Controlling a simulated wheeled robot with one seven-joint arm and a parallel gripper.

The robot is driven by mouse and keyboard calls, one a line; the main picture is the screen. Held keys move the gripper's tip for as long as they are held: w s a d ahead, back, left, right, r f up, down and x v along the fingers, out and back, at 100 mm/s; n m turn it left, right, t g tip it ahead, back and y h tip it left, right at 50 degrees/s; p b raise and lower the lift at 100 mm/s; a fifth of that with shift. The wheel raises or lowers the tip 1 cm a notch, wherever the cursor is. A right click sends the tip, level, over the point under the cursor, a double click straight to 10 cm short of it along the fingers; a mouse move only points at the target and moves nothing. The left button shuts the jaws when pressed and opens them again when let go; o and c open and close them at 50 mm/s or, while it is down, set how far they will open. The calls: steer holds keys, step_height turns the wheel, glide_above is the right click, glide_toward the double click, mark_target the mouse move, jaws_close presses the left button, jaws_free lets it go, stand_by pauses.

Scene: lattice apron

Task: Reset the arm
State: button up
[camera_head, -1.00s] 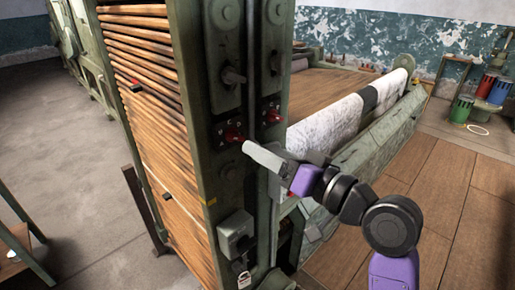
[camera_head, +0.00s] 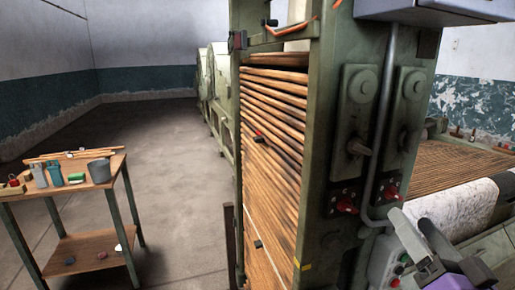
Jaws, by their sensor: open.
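My gripper (camera_head: 411,222) is at the lower right of the head view, its two grey fingers apart and pointing up and left. I see nothing between them. It is in front of the green machine frame (camera_head: 325,160), just below and right of two red knobs on small black panels, the left knob (camera_head: 346,204) and the right knob (camera_head: 391,193). I cannot tell how far it is from them in depth. The rest of my arm is mostly cut off by the lower right edge.
A green control box (camera_head: 386,256) with buttons is close left of my gripper. A white roll (camera_head: 455,212) lies behind it. Wooden slats (camera_head: 272,130) fill the machine's side. A workbench (camera_head: 120,165) with tools and a bucket (camera_head: 99,170) stands left. Open floor (camera_head: 180,190) lies between.

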steer(key=s+a+f+n+g, duration=0.1)
steer(key=s+a+f+g, duration=0.1)
steer(key=s+f, duration=0.6)
steer(key=s+a+f+n+g, duration=0.1)
steer(key=s+a+f, duration=0.2)
steer(key=s+f, duration=0.5)
steer(key=s+a+f+n+g+h, duration=0.1)
steer(key=s+f, duration=0.6)
steer(key=s, duration=1.2)
steer(key=shift+s+a+f+n+g, duration=0.2)
steer(key=shift+a+f+n+g, duration=0.2)
steer(key=shift+a+n+g, duration=0.3)
steer(key=shift+a, duration=0.1)
